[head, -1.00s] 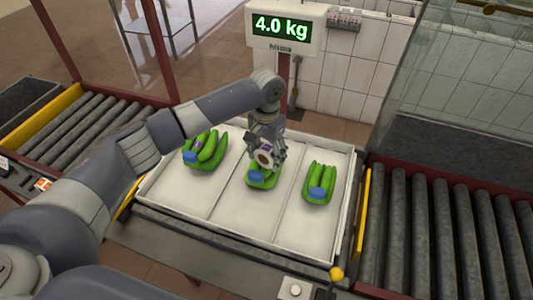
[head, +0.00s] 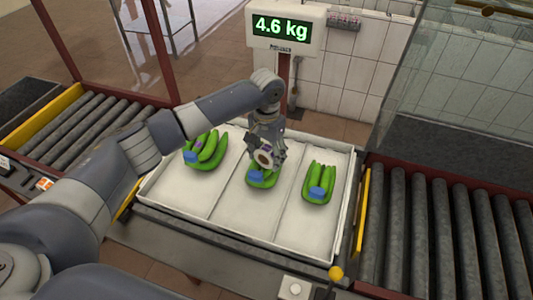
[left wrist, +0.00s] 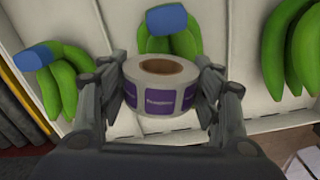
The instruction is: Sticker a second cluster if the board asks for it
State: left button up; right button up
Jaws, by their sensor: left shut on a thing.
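My left gripper (head: 265,155) is shut on a roll of purple-and-white stickers (left wrist: 160,90), held over the middle cluster. The middle green banana cluster (head: 262,180) has a blue tip and lies partly hidden under the gripper and roll. The left cluster (head: 207,149) has a blue tip and a small purple sticker (head: 197,145). The right cluster (head: 319,183) has a blue patch and shows no sticker. The board (head: 285,28) reads 4.6 kg in green digits. My right gripper is not in view.
The clusters lie in a white tray (head: 232,222) with three compartments. Roller conveyors stand at the left (head: 58,130) and the right (head: 440,240). A yellow-knobbed lever (head: 336,273) and a white button (head: 294,290) are at the front edge. A glass panel rises at the right.

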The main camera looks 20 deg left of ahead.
pick_arm(q)
jog(key=shift+s+f, duration=0.1)
jog(key=shift+f, duration=0.05)
dwell(0.5)
dwell(0.7)
jog(key=shift+p, duration=0.3)
notch_tip(320, 180, up, 7)
jog(key=p, duration=0.7)
jog(key=shift+f, duration=0.15)
jog(key=shift+r+p, duration=0.45)
jog(key=shift+r, duration=0.8)
